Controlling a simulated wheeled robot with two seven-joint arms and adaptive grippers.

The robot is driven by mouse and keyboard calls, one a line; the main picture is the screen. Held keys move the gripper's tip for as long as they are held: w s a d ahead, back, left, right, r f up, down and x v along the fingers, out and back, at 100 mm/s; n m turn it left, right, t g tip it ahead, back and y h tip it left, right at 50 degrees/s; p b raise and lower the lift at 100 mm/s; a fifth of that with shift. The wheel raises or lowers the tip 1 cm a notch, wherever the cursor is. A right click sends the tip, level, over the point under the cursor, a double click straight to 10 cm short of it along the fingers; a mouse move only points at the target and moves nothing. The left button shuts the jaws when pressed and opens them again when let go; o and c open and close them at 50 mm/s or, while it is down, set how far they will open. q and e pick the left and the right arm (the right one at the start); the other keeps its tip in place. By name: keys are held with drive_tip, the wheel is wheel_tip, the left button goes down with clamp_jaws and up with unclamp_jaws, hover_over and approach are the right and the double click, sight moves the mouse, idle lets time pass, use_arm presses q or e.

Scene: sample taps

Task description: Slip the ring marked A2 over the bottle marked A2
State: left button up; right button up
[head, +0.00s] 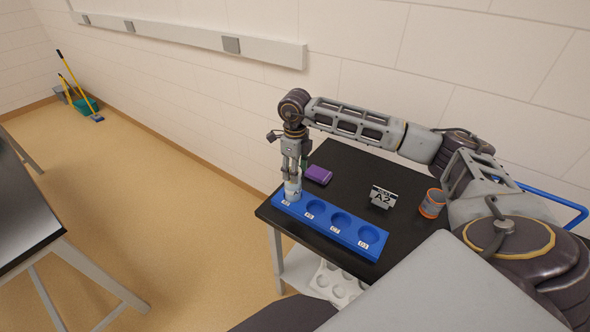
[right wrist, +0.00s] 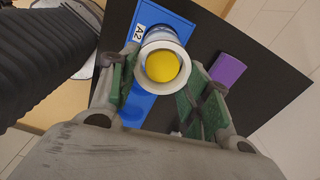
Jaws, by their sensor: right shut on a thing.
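A pale bottle (head: 293,187) with a label stands upright in the far left slot of the blue rack (head: 348,238). My right gripper (head: 291,169) is over it with the fingers pointing down. In the right wrist view, the right gripper (right wrist: 158,92) is shut with its green fingers on either side of a pale ring (right wrist: 177,44). The yellow top (right wrist: 163,66) of the bottle shows inside the ring. I cannot tell how far down the ring sits. The rack label beside it reads A2 (right wrist: 138,33). My left gripper is not in view.
A black table (head: 345,172) carries the rack. The other rack slots look empty. A white holed tray (head: 338,284) sits below the table.

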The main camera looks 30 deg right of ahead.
drive_tip(key=o, duration=0.9)
drive_tip(key=shift+r, duration=0.25)
idle(0.4)
drive_tip(key=shift+r+p, duration=1.6)
drive_tip(key=shift+r, duration=1.15)
drive_tip(key=shift+r, duration=0.1)
drive_tip(key=shift+r+p, duration=1.35)
drive_tip(key=shift+r, duration=1.05)
